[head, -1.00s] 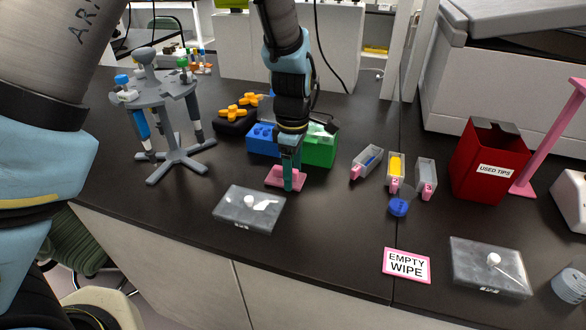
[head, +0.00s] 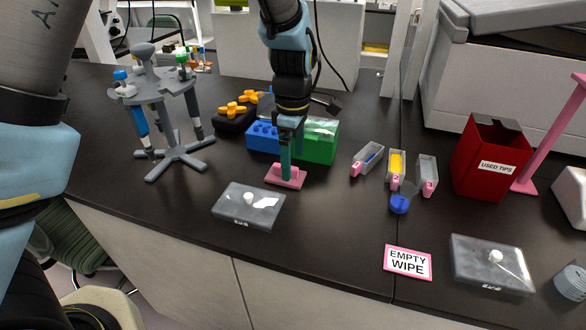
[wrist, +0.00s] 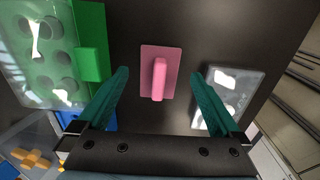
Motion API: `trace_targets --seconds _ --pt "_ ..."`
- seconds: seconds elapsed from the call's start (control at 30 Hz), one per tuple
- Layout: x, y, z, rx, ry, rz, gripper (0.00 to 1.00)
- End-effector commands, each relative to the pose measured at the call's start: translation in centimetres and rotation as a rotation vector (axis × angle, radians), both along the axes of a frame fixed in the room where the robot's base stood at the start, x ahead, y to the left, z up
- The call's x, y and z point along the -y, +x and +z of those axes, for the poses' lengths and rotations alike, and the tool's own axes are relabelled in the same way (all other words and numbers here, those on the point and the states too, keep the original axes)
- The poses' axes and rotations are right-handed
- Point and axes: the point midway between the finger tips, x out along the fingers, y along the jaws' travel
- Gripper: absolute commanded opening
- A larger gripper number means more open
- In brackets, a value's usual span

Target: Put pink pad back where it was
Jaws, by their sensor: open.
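The pink pad (head: 287,180) lies flat on the black bench, in front of the blue and green blocks and behind a clear-lidded box. In the wrist view the pink pad (wrist: 160,72) shows its raised handle, and it sits ahead of and between the spread fingers. My gripper (head: 288,168) is above the pad in the head view, pointing down. In the wrist view my gripper (wrist: 159,84) is open, with one teal finger on each side and nothing between them. The fingers look apart from the handle.
A green block (head: 318,150) and blue block (head: 262,137) stand close behind the pad. A clear-lidded box (head: 249,206) lies in front. A grey pipette stand (head: 165,105) is at left. Small tubs (head: 396,165) and a red bin (head: 489,157) are at right. Bench between is clear.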

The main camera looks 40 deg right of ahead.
Motion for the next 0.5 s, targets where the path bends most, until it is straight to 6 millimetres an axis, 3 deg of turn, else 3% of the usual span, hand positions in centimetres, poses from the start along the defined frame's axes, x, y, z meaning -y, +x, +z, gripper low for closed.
trace_targets --seconds 0.3,0.5 --pt "0.1 0.0 6.4 0.0 -0.004 0.0 1.0" --pt "0.0 0.0 8.4 0.001 -0.001 0.001 1.0"
